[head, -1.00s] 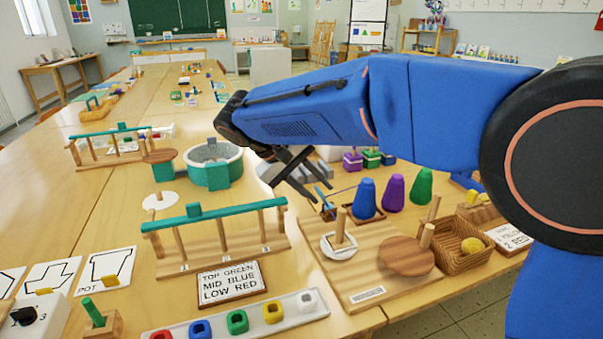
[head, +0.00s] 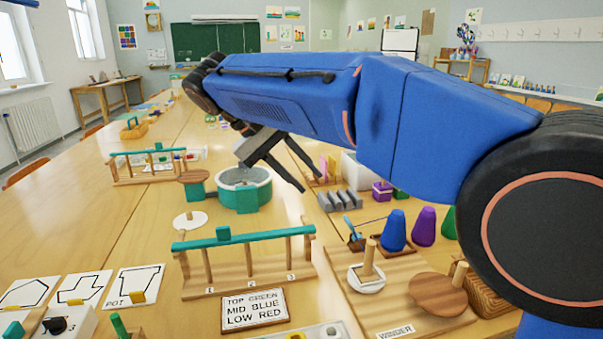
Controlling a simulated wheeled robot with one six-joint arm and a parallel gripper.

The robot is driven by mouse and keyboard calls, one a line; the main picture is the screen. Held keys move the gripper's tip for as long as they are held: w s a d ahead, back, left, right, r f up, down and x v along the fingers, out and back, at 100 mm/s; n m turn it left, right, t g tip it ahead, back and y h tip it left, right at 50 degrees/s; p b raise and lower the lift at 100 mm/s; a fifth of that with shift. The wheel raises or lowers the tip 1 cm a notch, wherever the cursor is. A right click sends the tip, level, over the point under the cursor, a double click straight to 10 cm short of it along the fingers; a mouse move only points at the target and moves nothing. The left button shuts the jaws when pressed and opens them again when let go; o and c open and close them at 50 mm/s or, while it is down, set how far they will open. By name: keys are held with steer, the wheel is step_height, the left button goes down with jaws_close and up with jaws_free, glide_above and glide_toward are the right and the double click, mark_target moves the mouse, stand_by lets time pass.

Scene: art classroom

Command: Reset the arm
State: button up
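My arm, blue with black joints, reaches across the upper right of the head view. My gripper (head: 292,172) hangs at its far end above the table, behind the wooden rack with the teal bar. Its two dark fingers are spread apart and nothing shows between them. The fingers pass in front of the right side of the teal round basin (head: 243,190) from this viewpoint. I cannot tell the exact height of the fingers above the table.
The wooden rack (head: 247,262) and a sign (head: 254,310) stand in front. The winder board (head: 412,300) and blue (head: 395,230) and purple (head: 425,226) cones are at right. Shape cards (head: 85,289) lie at left. The table is freer at far left.

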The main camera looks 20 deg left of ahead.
steer(key=shift+a+r, duration=0.1)
steer(key=shift+r, duration=0.1)
stand_by(0.4)
steer(key=d+f+m+g+y, duration=0.1)
steer(key=d+f+y, duration=0.1)
steer(key=d, duration=1.5)
steer(key=d+f+m+g+y, duration=0.1)
steer(key=d+f+y, duration=0.15)
steer(key=d, duration=1.45)
steer(key=s+d+f+m+t+y, duration=0.2)
steer(key=s+d+f+m, duration=0.2)
steer(key=s+d+f, duration=1.3)
steer(key=shift+s+f+m, duration=0.25)
steer(key=shift+s+m, duration=0.15)
steer(key=shift+s, duration=0.35)
